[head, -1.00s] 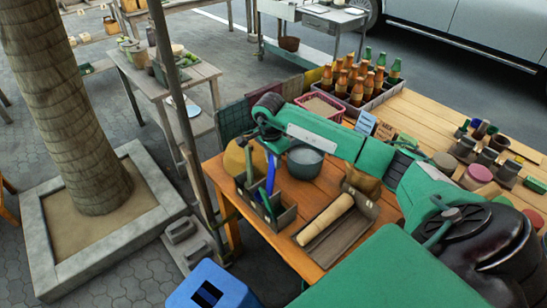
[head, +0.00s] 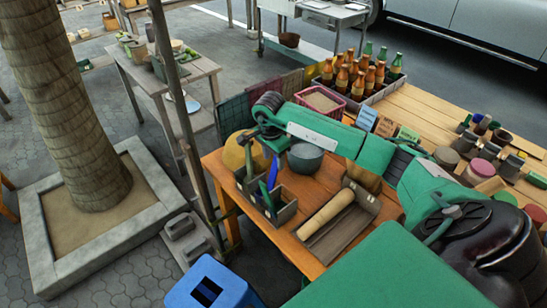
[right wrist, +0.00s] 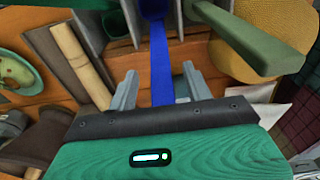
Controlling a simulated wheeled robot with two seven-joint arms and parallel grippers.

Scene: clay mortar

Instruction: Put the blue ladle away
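The blue ladle (head: 272,173) stands upright, slightly tilted, in a grey divided holder (head: 287,213) on the wooden table. In the right wrist view its blue handle (right wrist: 160,65) runs between my right gripper's fingers (right wrist: 160,90), with a gap on both sides. That gripper is open. In the head view my right gripper (head: 262,150) hangs above the holder around the ladle's upper part. The ladle's lower end is hidden in the holder. A green-handled utensil (right wrist: 255,40) stands beside it. My left gripper is not in view.
A tray with a rolling pin (head: 325,213) lies right of the holder. A grey pot (head: 305,158) and a round yellowish item (head: 235,152) stand behind it. A crate of bottles (head: 375,92) and jars are farther back. A blue stool (head: 212,285) stands in front.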

